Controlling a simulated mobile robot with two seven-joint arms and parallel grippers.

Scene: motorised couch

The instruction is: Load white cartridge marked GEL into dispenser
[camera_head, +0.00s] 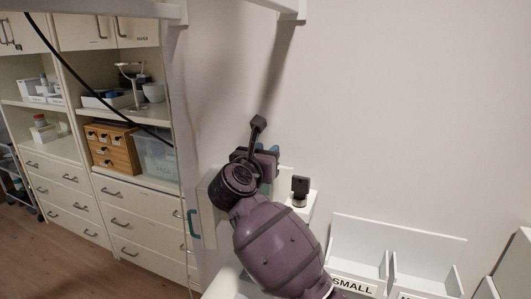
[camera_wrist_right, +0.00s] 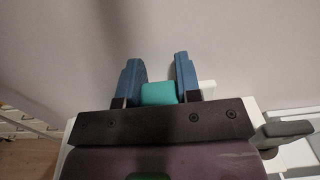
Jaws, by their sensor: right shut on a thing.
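My right gripper (camera_head: 272,160) is in front of the wall in the head view, its wrist and purple arm covering much of what is behind. In the right wrist view, its two blue fingers (camera_wrist_right: 160,85) are shut on a teal piece (camera_wrist_right: 158,94). Whether this piece belongs to a cartridge cannot be told. A white housing (camera_head: 210,215) with a teal handle (camera_head: 192,223) shows left of my arm in the head view; it may be the dispenser. No GEL marking is legible. My left gripper is not in view.
A white block with a black knob (camera_head: 300,190) stands right of my gripper. White bins (camera_head: 400,250), one marked SMALL, are at lower right. Shelves with a wooden drawer box (camera_head: 112,148) and a clear tub (camera_head: 156,155) stand at left. The upper wall is clear.

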